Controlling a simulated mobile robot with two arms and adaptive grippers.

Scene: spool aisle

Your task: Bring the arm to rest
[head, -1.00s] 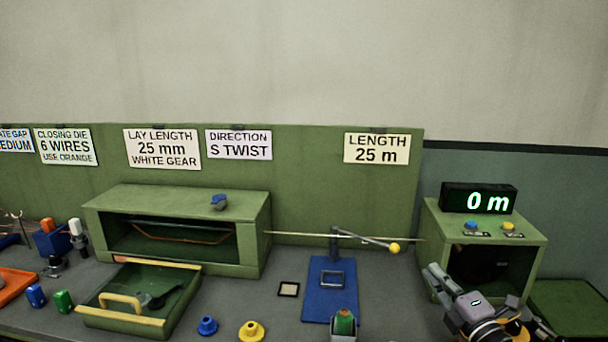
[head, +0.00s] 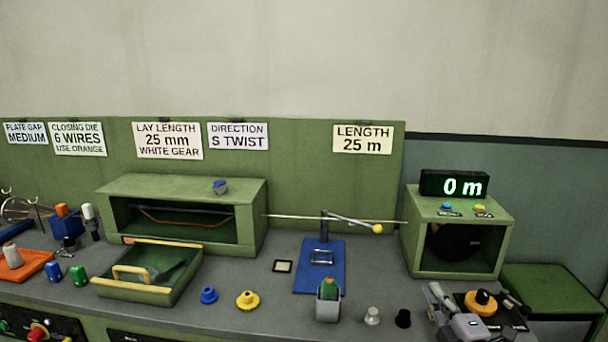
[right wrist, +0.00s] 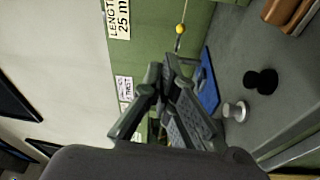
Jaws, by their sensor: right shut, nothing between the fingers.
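My right gripper (head: 437,298) is at the lower right of the head view, over the bench front, below the green cabinet with the dark round opening. Its fingers are together with nothing between them. In the right wrist view the fingers (right wrist: 172,72) converge in front of the green back panel and the blue plate. My right wrist and forearm run toward the bottom edge of the head view. My left arm and gripper do not show.
A white knob (head: 372,316) and a black knob (head: 403,318) stand left of the gripper. A grey holder (head: 327,310) with a green piece stands farther left. The green cabinet (head: 410,245) carries a display (head: 453,185) reading 0 m. A green side table (head: 550,290) is at right.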

